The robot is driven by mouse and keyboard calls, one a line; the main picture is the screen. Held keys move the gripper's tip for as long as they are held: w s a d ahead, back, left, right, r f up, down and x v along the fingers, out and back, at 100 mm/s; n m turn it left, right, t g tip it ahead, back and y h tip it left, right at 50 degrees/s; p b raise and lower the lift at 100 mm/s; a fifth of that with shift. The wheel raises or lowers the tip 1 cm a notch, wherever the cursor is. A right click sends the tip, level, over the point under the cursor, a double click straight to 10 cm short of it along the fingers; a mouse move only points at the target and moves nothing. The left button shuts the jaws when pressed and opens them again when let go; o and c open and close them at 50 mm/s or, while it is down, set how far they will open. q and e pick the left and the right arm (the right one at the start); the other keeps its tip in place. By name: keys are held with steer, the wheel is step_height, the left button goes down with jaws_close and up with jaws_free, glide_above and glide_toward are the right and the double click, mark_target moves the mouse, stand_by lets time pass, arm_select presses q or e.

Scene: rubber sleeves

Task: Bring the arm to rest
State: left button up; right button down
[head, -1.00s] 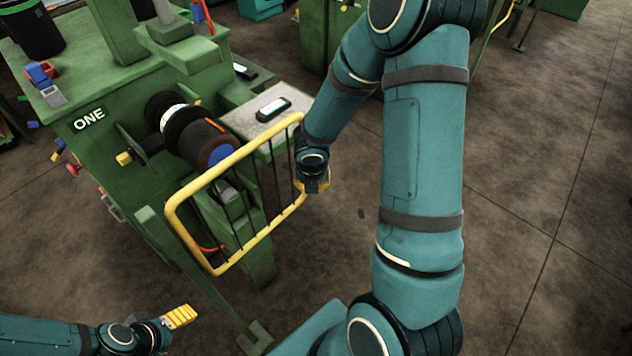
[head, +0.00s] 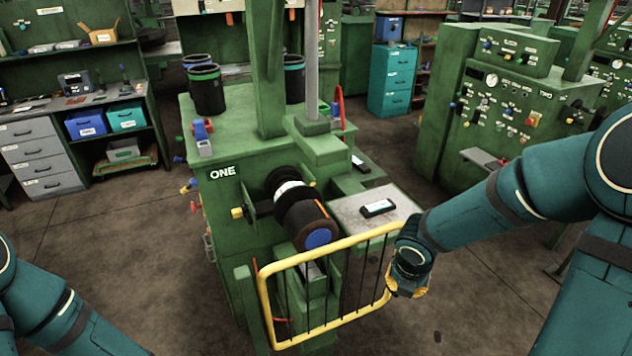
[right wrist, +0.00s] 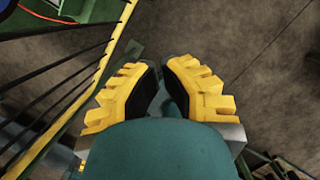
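My right arm (head: 500,205) reaches in from the right. Its gripper (head: 408,288) hangs beside the right end of the yellow-framed gate (head: 330,247). In the right wrist view the two yellow fingers with black pads stand apart, so the right gripper (right wrist: 158,80) is open, and I see nothing held. The gate's yellow rail (right wrist: 103,72) passes to the left of the fingers there. My left arm (head: 50,305) shows at the lower left, and its gripper is outside the view.
The green machine marked ONE (head: 235,200), with a dark roller (head: 303,217), stands behind the gate. A black-framed device (head: 378,208) lies on its grey side plate (head: 350,208). Machine TWO (head: 500,110) stands at the back right. Open floor (head: 480,290) lies right of the gate.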

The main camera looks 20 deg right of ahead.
steer(key=s+a+f+m+y+b, duration=0.3)
steer(key=a+f+m+b, duration=0.2)
steer(key=a+f+m, duration=0.5)
steer(key=s+a+f+m+y+b, duration=0.2)
steer(key=a+f+m+b, duration=0.4)
steer(key=a+f+m, duration=0.5)
step_height(320, 180, down, 8)
steer(key=m, duration=0.9)
steer(key=shift+s+a+r+y, duration=0.25)
steer(key=shift+s+a+y, duration=0.05)
steer(key=shift+s+y, duration=0.1)
